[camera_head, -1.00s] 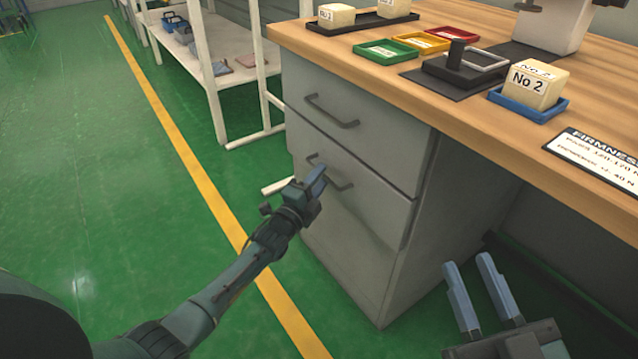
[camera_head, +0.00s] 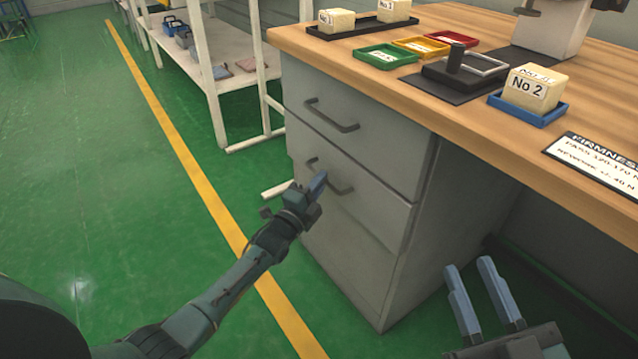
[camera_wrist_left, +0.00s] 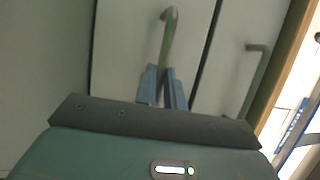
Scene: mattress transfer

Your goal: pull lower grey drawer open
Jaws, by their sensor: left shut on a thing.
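The lower grey drawer (camera_head: 372,223) is in the desk's cabinet, below an upper drawer. Its front looks about flush with the cabinet; any small gap is too fine to tell. My left gripper (camera_head: 319,184) is at the drawer's dark bar handle (camera_head: 341,190), shut on it. The left wrist view shows the two blue fingers (camera_wrist_left: 164,72) on either side of the lower end of this handle (camera_wrist_left: 170,30), with part of the bar hidden between them. My right gripper (camera_head: 468,262) is open and empty, low to the right of the cabinet.
The upper drawer (camera_head: 375,140) has its own handle (camera_head: 331,116) close above. The wooden desk top (camera_head: 420,95) overhangs the cabinet and carries trays and foam blocks. A white shelf (camera_head: 213,105) stands behind to the left. Green floor (camera_head: 120,190) at left is free.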

